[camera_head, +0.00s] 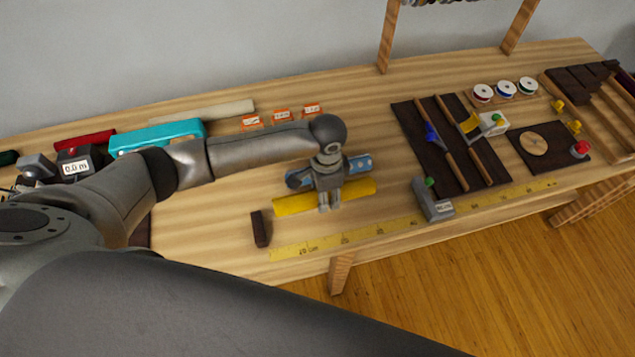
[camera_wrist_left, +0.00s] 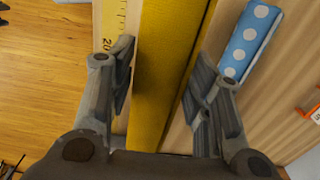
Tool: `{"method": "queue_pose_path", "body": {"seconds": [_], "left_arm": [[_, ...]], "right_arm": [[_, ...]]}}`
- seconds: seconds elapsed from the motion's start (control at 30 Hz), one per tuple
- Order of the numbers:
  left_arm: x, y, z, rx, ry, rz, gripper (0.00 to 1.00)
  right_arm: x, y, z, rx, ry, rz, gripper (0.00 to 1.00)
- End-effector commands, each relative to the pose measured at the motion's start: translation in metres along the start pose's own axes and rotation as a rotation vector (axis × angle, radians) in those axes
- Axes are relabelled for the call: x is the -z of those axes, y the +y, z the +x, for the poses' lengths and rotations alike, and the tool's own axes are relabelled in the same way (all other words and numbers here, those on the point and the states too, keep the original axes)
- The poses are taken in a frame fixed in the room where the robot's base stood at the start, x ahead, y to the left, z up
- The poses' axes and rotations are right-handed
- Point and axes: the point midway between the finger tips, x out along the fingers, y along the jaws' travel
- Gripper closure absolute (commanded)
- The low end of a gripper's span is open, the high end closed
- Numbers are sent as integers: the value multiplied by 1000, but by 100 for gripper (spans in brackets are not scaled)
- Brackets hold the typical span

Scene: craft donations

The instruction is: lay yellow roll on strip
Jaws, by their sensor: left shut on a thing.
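The yellow roll (camera_head: 357,188) lies lengthwise along the table, a little behind the strip and roughly parallel to it. My left gripper (camera_head: 328,205) is shut across its middle from above. In the left wrist view the yellow roll (camera_wrist_left: 165,75) runs between the two fingers of my left gripper (camera_wrist_left: 160,90). I cannot tell whether it touches the table. The strip (camera_head: 385,229), yellow with printed measuring marks, runs along the front table edge. It also shows in the left wrist view (camera_wrist_left: 113,22), beside the roll. My right gripper is not in view.
A blue dotted roll (camera_head: 358,165) lies just behind the yellow roll. A dark block (camera_head: 260,229) stands by the strip's left end. A grey block with a green knob (camera_head: 433,203) stands at the strip's right part. Dark mats with tools lie further right.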

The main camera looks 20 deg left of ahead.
Motion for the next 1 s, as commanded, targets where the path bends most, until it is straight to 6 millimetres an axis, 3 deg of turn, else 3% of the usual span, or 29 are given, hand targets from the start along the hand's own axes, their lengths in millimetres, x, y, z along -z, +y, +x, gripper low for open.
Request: {"method": "queue_pose_path", "body": {"seconds": [0.1,0.37,1.0], "left_arm": [[2,-1,1,8,-3,20,81],[3,-2,12,10,-2,26,81],[3,-2,58,11,-2,27,81]], "right_arm": [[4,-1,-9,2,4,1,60],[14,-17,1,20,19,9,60],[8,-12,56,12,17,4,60]]}}
